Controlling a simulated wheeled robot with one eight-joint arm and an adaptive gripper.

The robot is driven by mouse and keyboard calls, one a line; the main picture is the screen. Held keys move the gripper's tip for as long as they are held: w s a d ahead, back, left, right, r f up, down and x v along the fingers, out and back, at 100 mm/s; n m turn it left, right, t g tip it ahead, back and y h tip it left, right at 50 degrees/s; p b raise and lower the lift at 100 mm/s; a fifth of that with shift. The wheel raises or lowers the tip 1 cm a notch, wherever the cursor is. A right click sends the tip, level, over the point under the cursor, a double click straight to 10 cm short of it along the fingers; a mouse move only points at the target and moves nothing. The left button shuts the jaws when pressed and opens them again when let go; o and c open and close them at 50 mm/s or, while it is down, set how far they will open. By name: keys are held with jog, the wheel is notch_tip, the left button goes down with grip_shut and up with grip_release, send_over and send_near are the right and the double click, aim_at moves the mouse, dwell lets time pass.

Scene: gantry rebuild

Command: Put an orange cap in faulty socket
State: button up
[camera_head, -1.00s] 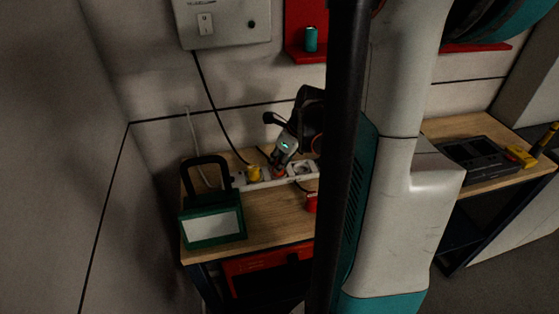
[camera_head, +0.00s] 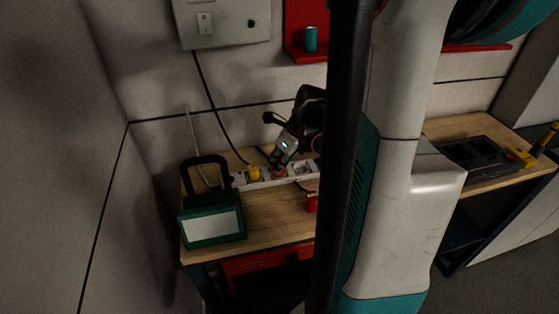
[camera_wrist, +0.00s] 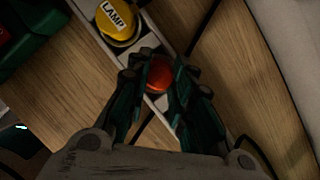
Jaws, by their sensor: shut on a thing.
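An orange cap (camera_wrist: 159,75) sits between the fingertips of my gripper (camera_wrist: 158,82), which is shut on it. In the wrist view the cap is over the white socket strip (camera_wrist: 157,103); I cannot tell whether it is seated in a socket. In the head view my gripper (camera_head: 280,161) points down at the strip (camera_head: 262,182), with the orange cap (camera_head: 279,173) just at its tips. A yellow plug labelled LAMP (camera_wrist: 117,20) is in the strip beside the cap; it also shows in the head view (camera_head: 254,173). An uncovered socket (camera_head: 302,168) shows to the right.
A green work lamp (camera_head: 212,226) stands at the left of the wooden bench (camera_head: 265,222). A red object (camera_head: 312,202) lies in front of the strip. A black cable (camera_head: 222,110) runs from the wall switch box (camera_head: 222,22) towards the strip.

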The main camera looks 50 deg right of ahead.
jog(key=shift+f+b, duration=0.5)
jog(key=shift+f, duration=0.05)
jog(key=o, duration=0.6)
jog(key=shift+r, duration=0.1)
jog(key=p+v, duration=0.8)
jog(key=v, duration=0.3)
dwell(0.6)
dwell(0.4)
